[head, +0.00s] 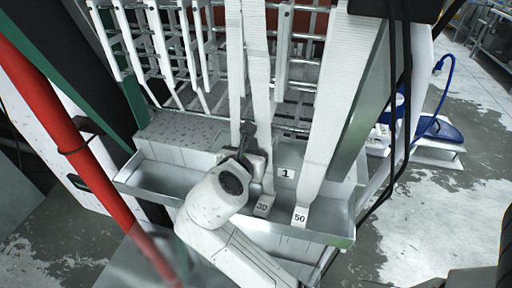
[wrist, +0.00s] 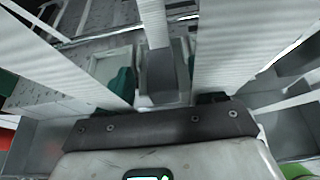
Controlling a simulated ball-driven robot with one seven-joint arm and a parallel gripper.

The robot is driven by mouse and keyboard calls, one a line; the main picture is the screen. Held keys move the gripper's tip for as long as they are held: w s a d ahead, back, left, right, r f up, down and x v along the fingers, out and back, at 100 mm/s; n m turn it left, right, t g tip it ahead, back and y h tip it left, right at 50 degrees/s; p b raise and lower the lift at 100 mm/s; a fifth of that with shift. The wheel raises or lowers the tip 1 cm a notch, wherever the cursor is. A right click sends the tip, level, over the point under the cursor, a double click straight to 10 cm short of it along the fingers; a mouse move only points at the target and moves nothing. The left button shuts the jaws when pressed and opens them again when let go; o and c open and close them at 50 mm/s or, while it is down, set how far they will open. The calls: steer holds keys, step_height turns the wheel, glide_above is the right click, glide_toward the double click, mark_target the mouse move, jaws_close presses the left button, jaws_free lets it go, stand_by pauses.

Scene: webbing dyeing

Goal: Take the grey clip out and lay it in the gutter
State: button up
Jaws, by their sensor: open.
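A grey block marked 30 (head: 263,207), which looks like the grey clip, sits at the lower end of a white webbing strap in the head view. In the wrist view, a grey block (wrist: 164,72) at a strap's foot lies between two dark green finger pads. My gripper (head: 252,148) is at the straps just above and behind the 30 block, partly hidden by my wrist; it also shows in the wrist view (wrist: 157,80). It is open, with no clear contact visible. The metal gutter (head: 165,178) runs below the straps, its middle covered by my arm.
A wide strap (head: 337,90) ends to the right at a tag marked 50 (head: 300,216). A plate marked 1 (head: 285,173) is behind. Several straps hang on a wire rack at the upper left. A red pole (head: 55,125) stands left. The gutter's left part is clear.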

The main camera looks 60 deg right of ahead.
mark_target(257, 147)
steer(key=shift+x, duration=1.4)
steer(key=shift+c, duration=0.2)
steer(key=c, duration=1)
